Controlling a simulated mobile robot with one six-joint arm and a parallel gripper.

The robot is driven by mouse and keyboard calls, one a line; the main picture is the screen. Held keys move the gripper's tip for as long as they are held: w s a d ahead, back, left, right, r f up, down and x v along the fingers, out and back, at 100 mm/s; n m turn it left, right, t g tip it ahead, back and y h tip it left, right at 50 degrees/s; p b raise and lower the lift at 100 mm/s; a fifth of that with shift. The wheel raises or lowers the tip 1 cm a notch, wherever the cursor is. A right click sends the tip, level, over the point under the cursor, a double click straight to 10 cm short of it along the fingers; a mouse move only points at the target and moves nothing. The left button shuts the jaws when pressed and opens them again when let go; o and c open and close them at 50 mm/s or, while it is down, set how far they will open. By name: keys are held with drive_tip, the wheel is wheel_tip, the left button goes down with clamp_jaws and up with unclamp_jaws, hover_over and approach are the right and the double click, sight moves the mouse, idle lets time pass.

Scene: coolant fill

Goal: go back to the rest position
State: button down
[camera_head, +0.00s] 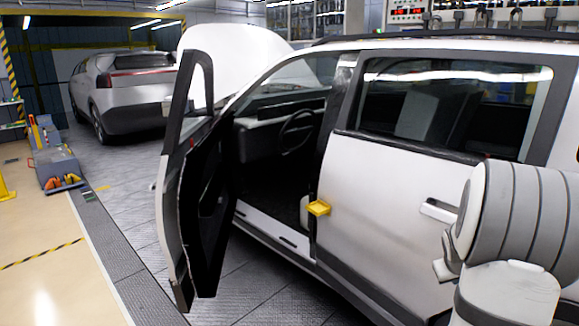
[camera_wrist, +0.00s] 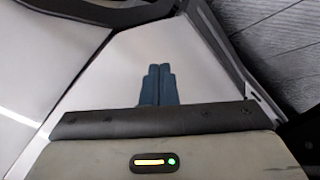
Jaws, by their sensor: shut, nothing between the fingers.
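My gripper (camera_wrist: 158,72) shows in the wrist view as two dark blue fingers side by side, shut with nothing between them. Behind the fingers is a pale panel with a dark edge, and grey plank-like floor shows at the upper right. I cannot tell how far the fingers are from the panel. In the head view, part of my white arm shows at the lower right, beside the white car (camera_head: 385,190). The gripper itself is not visible there.
The car's front door (camera_head: 205,205) stands wide open, and its hood (camera_head: 235,50) is raised. A yellow block (camera_head: 318,208) sits at the door pillar. A second car (camera_head: 130,90) stands behind. A grey equipment unit (camera_head: 58,168) is at left. The floor at left is mostly clear.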

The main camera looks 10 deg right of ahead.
drive_tip(key=a+r+y, duration=0.1)
drive_tip(key=a+r, duration=0.3)
drive_tip(key=a, duration=0.8)
drive_tip(key=s+a+r+n+y, duration=0.1)
drive_tip(key=s+a+y, duration=0.1)
drive_tip(key=s+a, duration=0.7)
drive_tip(key=s+a+r+g+y, duration=0.1)
drive_tip(key=s+a, duration=0.7)
drive_tip(key=a, duration=0.9)
drive_tip(key=shift+s+r+n+g+y, duration=0.3)
drive_tip(key=shift+s+n+y, duration=0.1)
drive_tip(key=shift+y, duration=0.3)
drive_tip(key=shift+w, duration=0.1)
